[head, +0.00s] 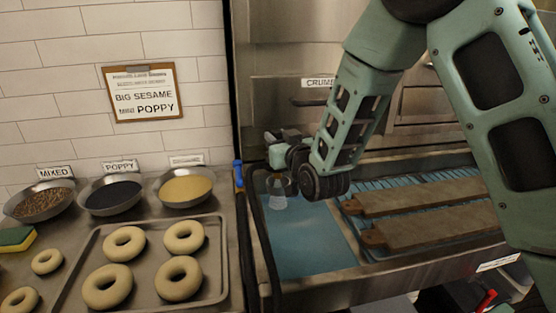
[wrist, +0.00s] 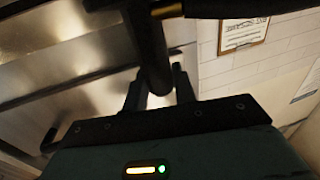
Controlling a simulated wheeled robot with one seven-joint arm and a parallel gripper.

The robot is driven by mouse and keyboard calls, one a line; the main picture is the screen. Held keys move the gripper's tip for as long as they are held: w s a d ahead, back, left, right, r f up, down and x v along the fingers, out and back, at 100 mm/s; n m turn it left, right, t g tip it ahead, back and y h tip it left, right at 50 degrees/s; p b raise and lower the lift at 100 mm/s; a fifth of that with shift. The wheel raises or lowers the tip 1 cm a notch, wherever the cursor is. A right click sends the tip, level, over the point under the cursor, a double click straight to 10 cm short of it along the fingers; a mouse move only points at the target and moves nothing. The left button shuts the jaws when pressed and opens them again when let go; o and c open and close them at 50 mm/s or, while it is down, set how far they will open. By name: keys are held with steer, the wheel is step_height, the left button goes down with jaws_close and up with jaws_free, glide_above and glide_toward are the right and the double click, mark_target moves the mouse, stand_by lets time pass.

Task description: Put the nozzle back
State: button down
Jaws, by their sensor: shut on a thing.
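My gripper (wrist: 160,88) is shut on a dark, tube-like thing (wrist: 155,60), which I take to be the nozzle. A brass-coloured part and a thick black bar show above it in the wrist view. In the head view my gripper (head: 277,146) is raised over the left end of the blue-lined basin, and the held part is too small to make out clearly. A black hose (head: 265,240) runs down the basin's left edge. A small blue piece (head: 238,173) stands upright at the top of that edge, left of my gripper; I cannot tell what it is.
A clear cup-like thing (head: 277,190) shows just below my gripper. Two wooden boards (head: 430,198) lie over the basin (head: 310,245) to the right. A tray (head: 222,285) of bagels and several topping bowls (head: 112,195) fill the left counter. A steel wall stands behind.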

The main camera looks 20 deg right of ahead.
steer(key=shift+f, duration=2.25)
steer(key=c, duration=1.1)
jaws_free()
steer(key=shift+f, duration=0.1)
